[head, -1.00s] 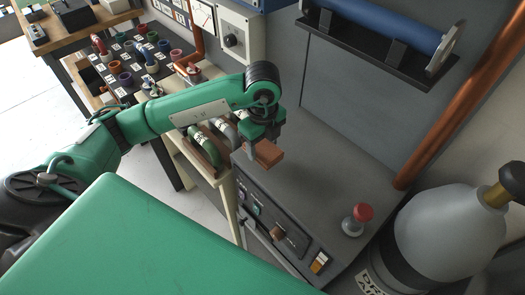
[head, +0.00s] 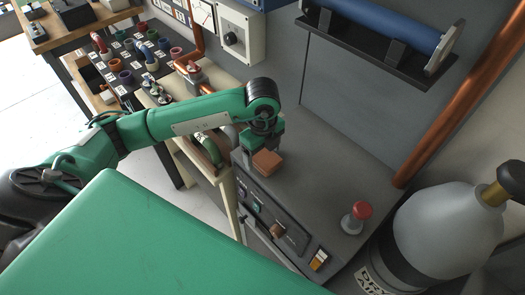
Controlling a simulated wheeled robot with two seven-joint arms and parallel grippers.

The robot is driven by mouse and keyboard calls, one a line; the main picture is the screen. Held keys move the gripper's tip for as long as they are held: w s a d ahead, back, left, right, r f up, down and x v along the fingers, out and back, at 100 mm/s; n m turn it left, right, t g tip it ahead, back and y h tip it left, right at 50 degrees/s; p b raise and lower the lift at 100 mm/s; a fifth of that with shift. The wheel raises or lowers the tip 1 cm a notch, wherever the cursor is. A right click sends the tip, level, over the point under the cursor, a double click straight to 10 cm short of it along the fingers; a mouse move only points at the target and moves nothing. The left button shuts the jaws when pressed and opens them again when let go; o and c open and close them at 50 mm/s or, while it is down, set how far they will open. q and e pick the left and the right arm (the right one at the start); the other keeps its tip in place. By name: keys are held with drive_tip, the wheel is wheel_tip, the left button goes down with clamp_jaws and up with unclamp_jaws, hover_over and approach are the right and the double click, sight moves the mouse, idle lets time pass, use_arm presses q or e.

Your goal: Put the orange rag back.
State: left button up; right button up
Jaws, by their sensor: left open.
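The orange rag (head: 267,163), a small folded brownish-orange block, is at the left end of the grey cabinet top (head: 325,180), close to its front edge. It appears to lie on that surface. My left gripper (head: 262,153) is directly above and behind the rag, with its fingers pointing down. It is open, its fingertips close to the rag and partly hidden by it, so I cannot tell whether they touch it. My right gripper is not in view.
A red-capped knob (head: 359,212) stands on the cabinet top at the right, with a grey gas cylinder (head: 445,230) beyond. A blue roll (head: 385,22) hangs above. Labelled pots (head: 125,78) stand on the bench at upper left. The middle of the cabinet top is clear.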

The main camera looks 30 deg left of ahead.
sight(263, 155)
use_arm(q)
drive_tip(key=shift+r, duration=0.1)
drive_tip(key=shift+r, duration=0.25)
wheel_tip(263, 155, up, 12)
drive_tip(key=b, duration=0.2)
drive_tip(key=shift+f, duration=0.15)
drive_tip(key=shift+s+f, duration=0.1)
idle(0.3)
